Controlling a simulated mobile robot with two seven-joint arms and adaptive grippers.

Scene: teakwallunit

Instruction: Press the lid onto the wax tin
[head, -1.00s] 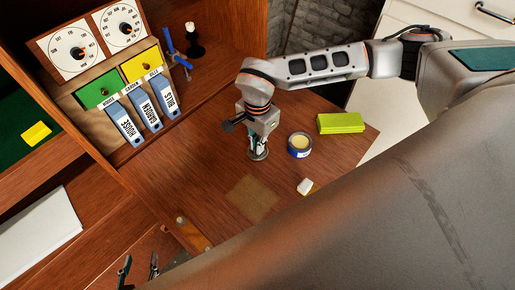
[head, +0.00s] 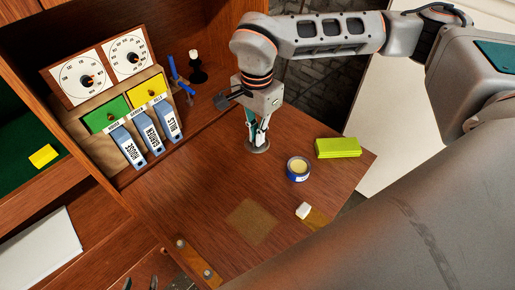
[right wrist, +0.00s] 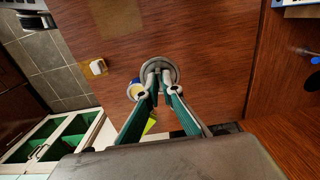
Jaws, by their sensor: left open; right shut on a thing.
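The wax tin (head: 299,173) is a blue round tin with pale yellow wax showing on top; it stands open on the wooden desk. My right gripper (head: 258,142) is shut on the grey round lid (head: 258,149) and holds it to the left of the tin, apart from it and seemingly above the desk. In the right wrist view the lid (right wrist: 160,66) sits at the fingertips, and the tin (right wrist: 134,89) shows just left of it, partly hidden by a finger. My left gripper (head: 140,283) is open and empty at the bottom left edge, only its tips showing.
A lime-green box (head: 338,148) lies right of the tin. A brown square mat (head: 251,221) lies on the desk. Blue binders (head: 150,137) and a blue-and-black object (head: 179,80) stand at the back left.

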